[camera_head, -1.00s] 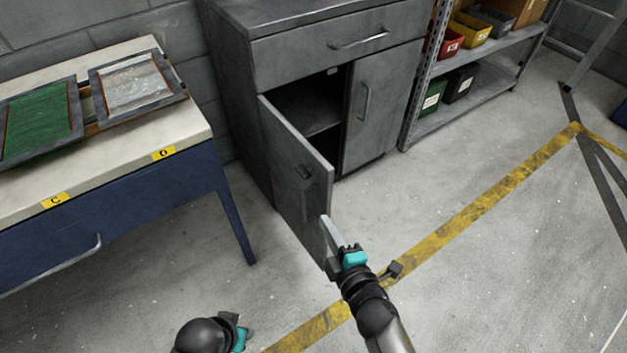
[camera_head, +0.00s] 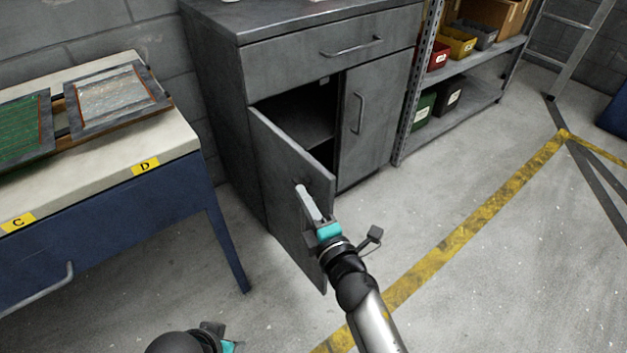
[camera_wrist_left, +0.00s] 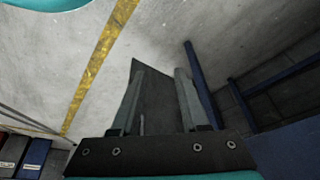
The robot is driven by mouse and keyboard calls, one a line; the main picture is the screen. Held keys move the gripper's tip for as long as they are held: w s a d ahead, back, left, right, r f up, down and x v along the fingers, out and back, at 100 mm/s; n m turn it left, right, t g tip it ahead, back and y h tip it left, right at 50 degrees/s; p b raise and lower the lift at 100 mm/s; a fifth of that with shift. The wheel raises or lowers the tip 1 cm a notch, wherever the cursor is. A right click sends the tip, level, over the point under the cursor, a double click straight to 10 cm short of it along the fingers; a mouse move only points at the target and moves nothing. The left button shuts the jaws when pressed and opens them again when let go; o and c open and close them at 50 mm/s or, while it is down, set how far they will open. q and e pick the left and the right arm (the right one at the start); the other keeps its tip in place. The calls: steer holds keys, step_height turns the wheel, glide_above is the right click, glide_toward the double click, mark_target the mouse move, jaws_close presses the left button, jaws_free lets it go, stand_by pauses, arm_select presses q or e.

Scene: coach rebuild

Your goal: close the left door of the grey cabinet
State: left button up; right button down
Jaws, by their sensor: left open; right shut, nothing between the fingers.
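The grey cabinet (camera_head: 215,110) stands against the wall in the head view. Its left door (camera_head: 275,165) is swung out from its left edge, with the dark interior (camera_head: 300,112) showing behind it. Its right door (camera_head: 372,115) is shut. My right gripper (camera_head: 302,190) is shut and empty, in front of the left door's outer face near its free edge. It covers the door's handle; I cannot tell if it touches. My left gripper (camera_wrist_left: 158,72) is open and empty in the left wrist view, with a dark grey panel behind its fingers. It shows only partly at the head view's bottom edge.
A blue workbench (camera_head: 110,215) with framed panels on top stands left of the cabinet. A metal shelf (camera_head: 465,110) with several bins stands right of it. A yellow floor line (camera_head: 470,230) crosses the open floor at right.

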mark_target(314, 178)
arm_select(q)
steer(key=shift+r+b, duration=0.45)
steer(key=shift+r, duration=0.8)
arm_select(e)
steer(key=shift+w+d, duration=0.35)
steer(key=shift+w, duration=0.55)
steer(key=shift+w+d, duration=0.3)
steer(key=shift+w, duration=0.65)
steer(key=shift+w+d, duration=0.35)
steer(key=shift+w, duration=0.55)
